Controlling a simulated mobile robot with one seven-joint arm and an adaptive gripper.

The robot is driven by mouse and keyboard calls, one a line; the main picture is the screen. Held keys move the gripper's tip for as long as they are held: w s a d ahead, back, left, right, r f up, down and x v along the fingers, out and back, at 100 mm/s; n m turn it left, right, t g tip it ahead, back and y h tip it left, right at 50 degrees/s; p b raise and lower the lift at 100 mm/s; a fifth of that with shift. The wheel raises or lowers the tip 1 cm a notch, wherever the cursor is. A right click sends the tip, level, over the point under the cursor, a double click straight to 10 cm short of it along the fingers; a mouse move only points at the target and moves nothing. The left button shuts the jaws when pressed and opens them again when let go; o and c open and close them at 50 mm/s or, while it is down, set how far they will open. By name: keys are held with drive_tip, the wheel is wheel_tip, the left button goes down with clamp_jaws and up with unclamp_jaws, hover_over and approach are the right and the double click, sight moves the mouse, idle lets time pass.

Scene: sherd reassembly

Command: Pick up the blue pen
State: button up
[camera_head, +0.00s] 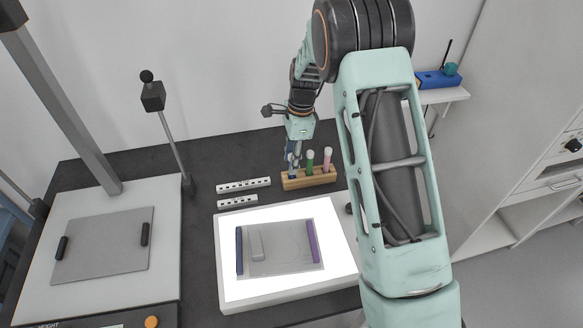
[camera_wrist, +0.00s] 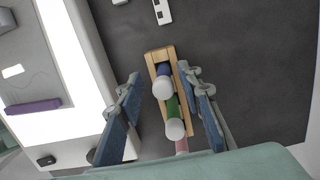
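The blue pen (camera_wrist: 163,72) stands upright in a wooden holder (camera_wrist: 151,56), its pale round top facing the wrist camera. A green pen (camera_wrist: 173,108) and a pink pen (camera_wrist: 181,146) stand in the same holder. My gripper (camera_wrist: 162,82) is open, with one blue-padded finger on each side of the holder row and the blue pen between the fingertips. Neither finger visibly touches the pen. In the head view my gripper (camera_head: 293,158) is over the holder's left end and mostly hides the blue pen. The green pen (camera_head: 310,160) and pink pen (camera_head: 327,158) show beside it.
A lit white panel (camera_head: 230,285) with a grey sheet and blue and purple bars lies in front of the holder. Two white scale strips (camera_head: 243,184) lie to its left. A grey plate (camera_head: 105,247) and a post (camera_head: 170,135) stand farther left.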

sight(290, 178)
drive_tip(key=f, duration=0.4)
drive_tip(key=shift+w+a+f, duration=0.1)
drive_tip(key=shift+a+f, duration=0.1)
drive_tip(key=shift+a, duration=0.1)
drive_tip(key=shift+c, duration=0.3)
clamp_jaws()
